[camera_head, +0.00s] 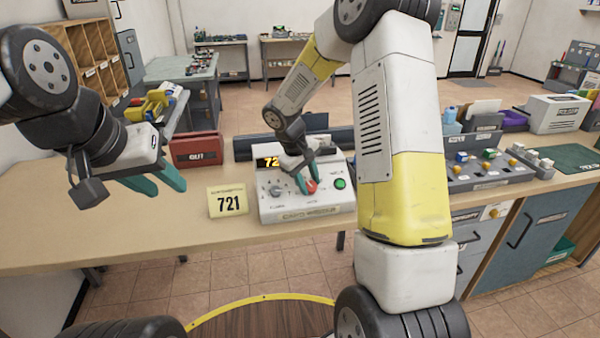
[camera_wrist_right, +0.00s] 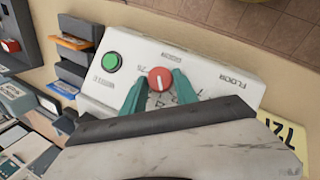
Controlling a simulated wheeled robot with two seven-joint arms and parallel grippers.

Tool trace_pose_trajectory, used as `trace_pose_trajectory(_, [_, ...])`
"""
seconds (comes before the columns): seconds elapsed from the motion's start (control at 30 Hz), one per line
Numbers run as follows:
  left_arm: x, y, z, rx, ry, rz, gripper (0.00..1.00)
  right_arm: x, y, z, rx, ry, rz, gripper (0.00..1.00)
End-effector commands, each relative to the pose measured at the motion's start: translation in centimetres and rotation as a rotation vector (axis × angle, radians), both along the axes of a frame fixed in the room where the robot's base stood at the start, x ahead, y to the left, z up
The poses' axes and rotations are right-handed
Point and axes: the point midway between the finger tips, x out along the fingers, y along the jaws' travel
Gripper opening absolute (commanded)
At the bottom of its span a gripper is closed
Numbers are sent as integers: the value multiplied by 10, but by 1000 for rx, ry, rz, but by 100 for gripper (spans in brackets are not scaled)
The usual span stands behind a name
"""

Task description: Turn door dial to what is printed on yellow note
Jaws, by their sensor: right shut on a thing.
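The yellow note (camera_head: 228,201) stands on the counter and reads 721. Its corner also shows in the right wrist view (camera_wrist_right: 285,135). Right of it is the light grey control box (camera_head: 325,207) with a lit display (camera_head: 269,162); I read "72", the rest is hidden by my right gripper. The red dial (camera_head: 311,187) has a white pointer line, clear in the right wrist view (camera_wrist_right: 161,80). My right gripper (camera_head: 306,183) has its teal fingers on both sides of the dial, gripping it. My left gripper (camera_head: 168,188) hangs empty over the counter, fingers apart.
The box also bears a green button (camera_head: 340,183) and a grey knob (camera_head: 276,190). A red OUT tray (camera_head: 196,150) stands behind the note. A panel of switches (camera_head: 487,170) is at right. The counter's left front is clear.

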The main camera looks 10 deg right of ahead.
Motion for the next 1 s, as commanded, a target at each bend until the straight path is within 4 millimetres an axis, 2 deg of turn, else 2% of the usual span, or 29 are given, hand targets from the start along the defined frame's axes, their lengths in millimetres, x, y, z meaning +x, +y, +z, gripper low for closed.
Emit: trace_pose_trajectory(1.0, [0, 0, 0, 0, 0, 0, 36, -9, 7, -5, -527, -18, 778, 0])
